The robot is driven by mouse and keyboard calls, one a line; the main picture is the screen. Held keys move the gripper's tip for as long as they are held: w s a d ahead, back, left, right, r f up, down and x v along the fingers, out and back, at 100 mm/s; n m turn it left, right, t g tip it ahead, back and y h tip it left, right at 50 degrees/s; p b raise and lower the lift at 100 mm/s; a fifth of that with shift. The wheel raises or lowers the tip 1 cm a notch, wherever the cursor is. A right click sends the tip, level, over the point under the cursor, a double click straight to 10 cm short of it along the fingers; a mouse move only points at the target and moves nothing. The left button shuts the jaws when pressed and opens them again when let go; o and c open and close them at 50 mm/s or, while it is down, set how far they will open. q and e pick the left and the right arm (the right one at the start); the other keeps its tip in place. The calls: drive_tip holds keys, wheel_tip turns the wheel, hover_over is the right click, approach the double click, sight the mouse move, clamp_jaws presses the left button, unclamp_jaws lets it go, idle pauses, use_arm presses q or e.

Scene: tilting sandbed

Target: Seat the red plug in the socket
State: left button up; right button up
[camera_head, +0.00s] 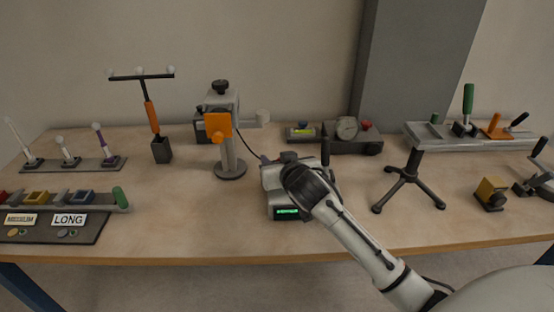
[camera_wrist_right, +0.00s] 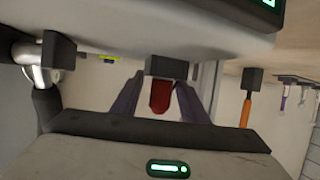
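The red plug (camera_wrist_right: 160,97) shows in the wrist view between the two dark purple-grey fingers of my right gripper (camera_wrist_right: 160,84). A narrow gap seems to show on each side of it, so the fingers look open around it. A black block (camera_wrist_right: 166,67) lies just beyond the plug; whether they are joined I cannot tell. In the head view my right gripper (camera_head: 289,162) is over a pale grey device with a green display (camera_head: 287,211), and my wrist hides the plug. I cannot make out the socket. My left gripper is out of view.
A gauge box (camera_head: 347,130) is behind, and a black tripod (camera_head: 408,183) is to the right. A label rack (camera_head: 69,220) is far left. The front table edge has free room.

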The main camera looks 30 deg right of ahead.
drive_tip(key=v, duration=1)
drive_tip(key=shift+s+r, duration=0.1)
drive_tip(key=shift+s, duration=0.1)
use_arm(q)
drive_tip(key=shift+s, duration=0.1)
